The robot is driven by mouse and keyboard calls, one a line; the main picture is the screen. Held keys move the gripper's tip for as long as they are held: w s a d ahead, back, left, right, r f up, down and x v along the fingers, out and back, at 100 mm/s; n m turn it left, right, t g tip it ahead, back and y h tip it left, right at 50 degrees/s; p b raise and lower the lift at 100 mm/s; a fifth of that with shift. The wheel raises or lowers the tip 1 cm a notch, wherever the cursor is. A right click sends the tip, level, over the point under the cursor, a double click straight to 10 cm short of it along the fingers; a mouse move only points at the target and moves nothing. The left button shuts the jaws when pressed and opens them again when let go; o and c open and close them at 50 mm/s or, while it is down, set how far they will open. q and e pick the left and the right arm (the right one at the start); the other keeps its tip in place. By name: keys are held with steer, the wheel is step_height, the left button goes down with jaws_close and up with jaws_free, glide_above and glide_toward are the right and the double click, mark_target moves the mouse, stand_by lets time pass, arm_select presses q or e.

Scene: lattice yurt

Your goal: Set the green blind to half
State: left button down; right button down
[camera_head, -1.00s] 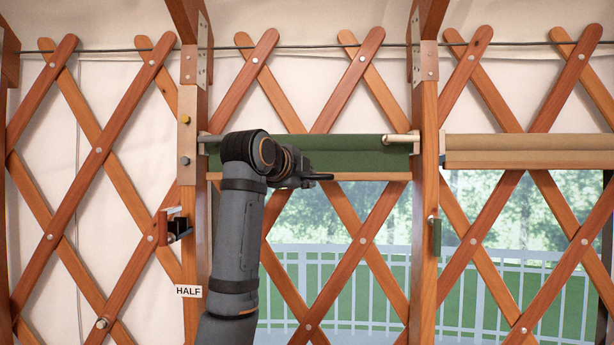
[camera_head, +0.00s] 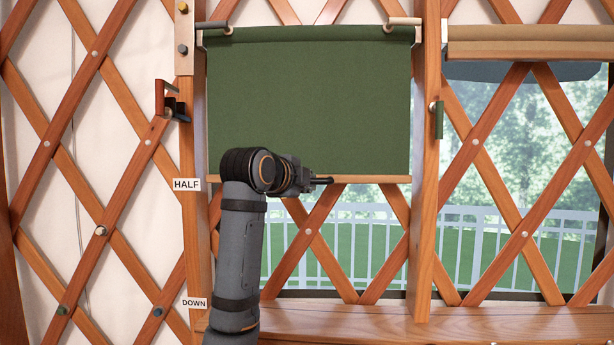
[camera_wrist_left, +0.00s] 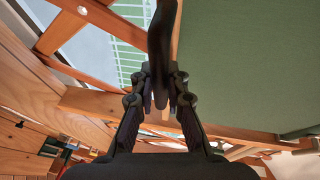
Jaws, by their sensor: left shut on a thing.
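The green blind (camera_head: 310,100) hangs part way down the middle window in the head view. Its wooden bottom bar (camera_head: 370,179) is about level with the HALF label (camera_head: 187,184) on the left post. A DOWN label (camera_head: 194,303) is lower on that post. My left gripper (camera_head: 322,181) is at the bottom bar, shut on a dark pull (camera_wrist_left: 162,40) that shows between its fingers in the left wrist view. How the pull joins the bar is hidden. The green cloth (camera_wrist_left: 250,60) also fills the right of the wrist view. My right gripper is not in view.
A tan blind (camera_head: 530,40) is rolled high on the right window. A red-brown handle (camera_head: 160,97) on a dark bracket is left of the post, and a small green piece (camera_head: 438,120) is on the right post. A wooden sill (camera_head: 480,325) runs below the windows.

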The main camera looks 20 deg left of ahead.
arm_select(q)
steer(key=shift+f, duration=0.65)
steer(key=c, duration=1.3)
jaws_free()
steer(key=shift+c, duration=0.2)
steer(key=v, duration=1.2)
